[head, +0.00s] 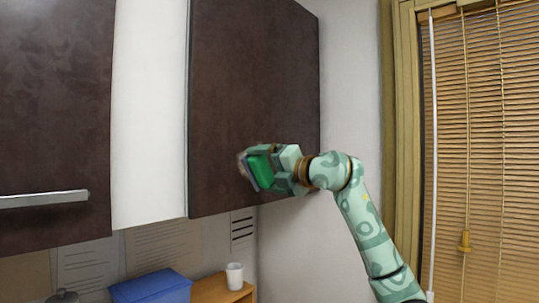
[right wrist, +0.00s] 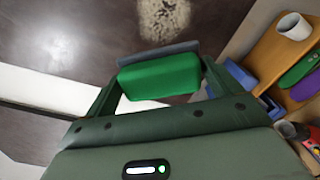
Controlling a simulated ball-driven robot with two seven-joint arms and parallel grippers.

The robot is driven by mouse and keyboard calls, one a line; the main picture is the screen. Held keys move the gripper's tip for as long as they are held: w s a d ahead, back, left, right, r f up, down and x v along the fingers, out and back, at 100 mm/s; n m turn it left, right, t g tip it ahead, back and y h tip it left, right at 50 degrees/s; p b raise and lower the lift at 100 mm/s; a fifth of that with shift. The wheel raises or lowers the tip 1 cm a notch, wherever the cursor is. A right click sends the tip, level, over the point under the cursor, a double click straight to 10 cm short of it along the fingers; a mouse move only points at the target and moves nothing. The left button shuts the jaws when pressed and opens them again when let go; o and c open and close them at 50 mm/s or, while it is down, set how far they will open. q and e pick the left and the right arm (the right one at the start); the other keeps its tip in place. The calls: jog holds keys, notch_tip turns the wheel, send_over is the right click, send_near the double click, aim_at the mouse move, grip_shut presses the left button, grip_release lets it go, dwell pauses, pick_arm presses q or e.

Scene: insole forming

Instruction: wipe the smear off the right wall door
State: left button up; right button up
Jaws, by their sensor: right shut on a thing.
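The right wall door (head: 255,85) is dark brown and hangs at the upper middle of the head view. A pale, speckled smear (right wrist: 165,17) shows on the dark door at the top of the right wrist view. In the head view only a bit of the smear (head: 241,163) shows, low on the door, beside my gripper. My right gripper (head: 260,170) is shut on a green block with a grey face (right wrist: 160,78), seemingly a wiping sponge. The grey face is turned toward the door near the smear; I cannot tell whether it touches. My left gripper is not in view.
Another dark door (head: 55,100) with a metal handle (head: 45,199) is at the left. Below are a blue box (head: 150,287) and a white cup (head: 234,276) on a wooden shelf (head: 215,291). A window with blinds (head: 485,130) is at the right.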

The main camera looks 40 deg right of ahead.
aim_at(237, 165)
jog(key=shift+d+r, duration=0.4)
jog(key=shift+w, duration=0.15)
jog(key=w+p, duration=0.3)
jog(key=w, duration=0.1)
jog(key=shift+a+r, duration=0.1)
jog(key=shift+a, duration=0.15)
jog(key=shift+w+p, duration=0.3)
jog(key=shift+w, duration=0.45)
jog(key=shift+w+a+p, duration=0.15)
jog(key=shift+w+p, duration=0.5)
jog(key=shift+w, duration=0.15)
